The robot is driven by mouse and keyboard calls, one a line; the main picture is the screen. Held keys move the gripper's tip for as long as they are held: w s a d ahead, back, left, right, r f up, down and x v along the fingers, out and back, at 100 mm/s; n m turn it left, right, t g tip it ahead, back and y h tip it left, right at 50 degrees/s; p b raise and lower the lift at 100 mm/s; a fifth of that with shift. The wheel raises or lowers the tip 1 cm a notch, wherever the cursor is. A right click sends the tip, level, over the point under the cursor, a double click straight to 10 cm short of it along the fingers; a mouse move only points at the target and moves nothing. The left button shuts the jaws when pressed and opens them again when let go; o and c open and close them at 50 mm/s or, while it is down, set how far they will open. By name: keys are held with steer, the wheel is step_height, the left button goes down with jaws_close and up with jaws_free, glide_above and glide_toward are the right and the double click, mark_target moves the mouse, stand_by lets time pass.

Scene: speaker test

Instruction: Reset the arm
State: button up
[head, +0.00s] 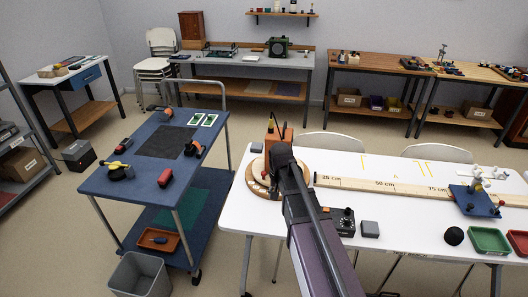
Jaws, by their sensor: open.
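My arm rises from the bottom middle of the head view, with a purple link (318,248) and a dark rounded joint (281,156) at its far end. The joint is in front of the white table's left part and overlaps the orange-brown box behind it. I cannot make out my gripper or its fingertips. Whether the arm touches anything on the table cannot be told from this view.
The white table (405,229) bears a round wooden board (256,182), an orange-brown box (286,134), a long ruler board (410,190), a black control box (342,221) and a blue stand (474,201). A blue cart (108,184) stands left. Floor between cart and table is clear.

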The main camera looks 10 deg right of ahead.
steer(key=s+d+n, duration=0.2)
steer(key=s+n, duration=0.1)
steer(key=s, duration=1.1)
steer(key=shift+r, duration=0.15)
steer(key=shift+a, duration=0.15)
stand_by(0.7)
